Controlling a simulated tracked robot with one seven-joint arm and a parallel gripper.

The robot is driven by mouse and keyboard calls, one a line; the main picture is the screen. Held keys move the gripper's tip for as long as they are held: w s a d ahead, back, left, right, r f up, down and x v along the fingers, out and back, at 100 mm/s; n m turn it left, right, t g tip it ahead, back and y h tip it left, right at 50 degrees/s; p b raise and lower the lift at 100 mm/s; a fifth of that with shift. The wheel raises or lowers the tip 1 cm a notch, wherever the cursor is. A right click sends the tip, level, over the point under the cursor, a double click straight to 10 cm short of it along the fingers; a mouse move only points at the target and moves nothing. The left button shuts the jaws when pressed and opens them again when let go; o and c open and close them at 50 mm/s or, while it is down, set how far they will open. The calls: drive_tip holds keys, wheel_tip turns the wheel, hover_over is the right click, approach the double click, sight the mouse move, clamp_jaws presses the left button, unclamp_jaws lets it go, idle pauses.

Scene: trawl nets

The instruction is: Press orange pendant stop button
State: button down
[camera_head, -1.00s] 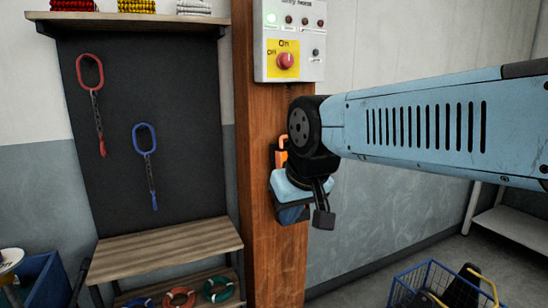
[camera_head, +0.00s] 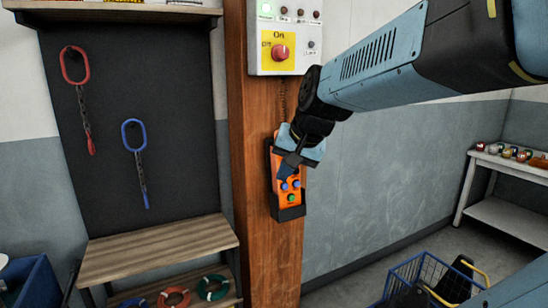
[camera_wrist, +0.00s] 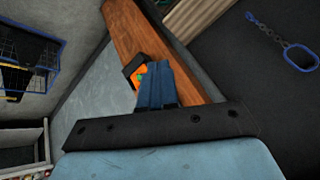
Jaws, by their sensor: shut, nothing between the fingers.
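The orange pendant (camera_head: 278,190) hangs in a black holder on the wooden post, in the head view. Blue buttons and a green button (camera_head: 291,198) show on its lower face. Its upper face is partly hidden by my gripper, and I cannot make out a stop button. My gripper (camera_head: 284,176) is shut and empty, its blue fingers pointing down in front of the pendant. In the wrist view the shut fingers (camera_wrist: 156,85) cover much of the pendant, and a small orange part (camera_wrist: 137,76) shows beside them. I cannot tell whether the tips touch it.
A control box with a red knob (camera_head: 281,52) sits above on the wooden post (camera_head: 250,130). A black board with a red sling (camera_head: 74,65) and a blue sling (camera_head: 133,135) is at left, above a wooden bench (camera_head: 155,250). A blue wire basket (camera_head: 410,280) stands at lower right.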

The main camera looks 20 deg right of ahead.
drive_tip(key=w+d+m+t+h, duration=0.1)
drive_tip(key=w+d+m+t, duration=0.1)
drive_tip(key=w+d+m, duration=0.9)
drive_tip(key=w+d+r, duration=0.1)
drive_tip(key=w+d, duration=0.2)
drive_tip(key=d, duration=0.3)
drive_tip(key=shift+d+m, duration=0.3)
drive_tip(key=shift+d, duration=0.05)
drive_tip(key=shift+w+f, duration=0.1)
drive_tip(key=w+r+x, duration=0.1)
drive_tip(key=w+x, duration=0.1)
drive_tip(key=x, duration=1.1)
drive_tip(key=shift+r, duration=0.45)
